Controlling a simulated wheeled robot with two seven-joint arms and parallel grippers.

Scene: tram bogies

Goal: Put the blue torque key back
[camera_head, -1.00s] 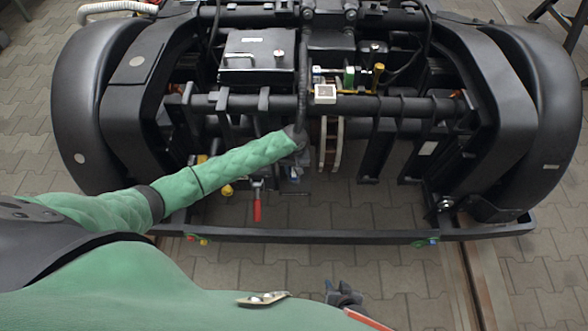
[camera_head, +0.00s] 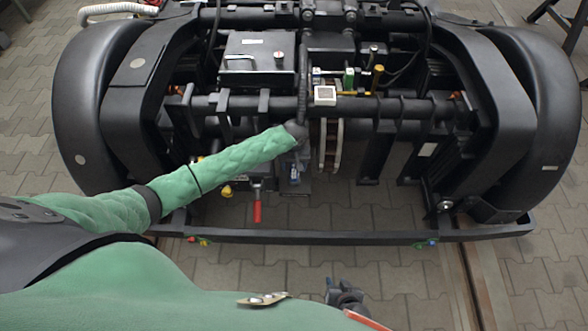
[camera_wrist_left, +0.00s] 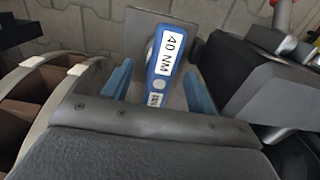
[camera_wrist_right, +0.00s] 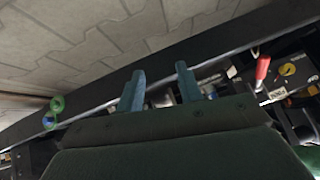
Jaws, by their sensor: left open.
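The blue torque key (camera_wrist_left: 161,68), marked "40 NM", shows in the left wrist view between the fingers of my left gripper (camera_wrist_left: 158,88). Those fingers are open, one on each side of the key, with gaps visible. The key lies in front of a dark grey plate (camera_wrist_left: 190,28); whether it is seated in a holder I cannot tell. In the head view the key (camera_head: 295,174) is a small blue and white patch below the end of my left arm. My right gripper (camera_wrist_right: 160,86) is open and empty; it also shows low in the head view (camera_head: 344,292).
The black bogie frame (camera_head: 300,237) has a front bar across the view. A red-handled lever (camera_head: 257,207) and a yellow knob (camera_head: 227,191) are left of the key. A ribbed brake disc (camera_wrist_left: 40,95) stands close left of my left gripper. Paved floor lies in front.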

